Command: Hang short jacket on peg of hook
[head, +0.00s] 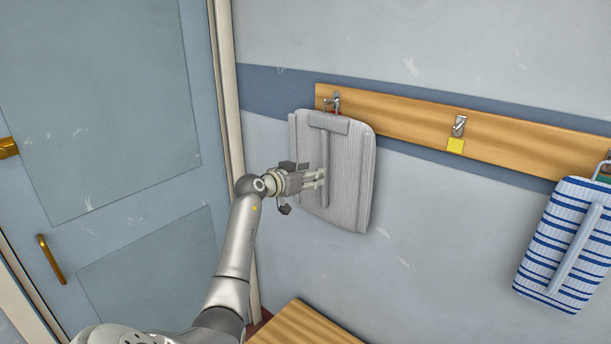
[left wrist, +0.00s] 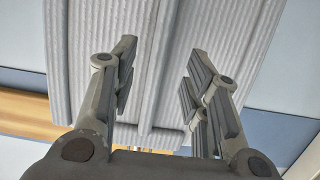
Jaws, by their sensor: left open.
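The short jacket (head: 350,175) is a grey ribbed flat garment with a raised vertical strip. It hangs against the wall at the left hook (head: 336,101), its top just below that hook; the exact contact with the peg is hidden. My left gripper (head: 322,178) is in front of the jacket, at its vertical strip. In the left wrist view the fingers stand apart, with the ribbed jacket (left wrist: 160,25) filling the view beyond them. Whether they touch the cloth I cannot tell. My right gripper is not in view.
A wooden rail (head: 400,112) runs along the wall. Its middle hook (head: 459,124) is bare, with a yellow tag (head: 455,145) below. A blue-and-white striped garment (head: 565,245) hangs at the right. A door (head: 95,120) stands at left, and a wooden surface (head: 300,328) lies below.

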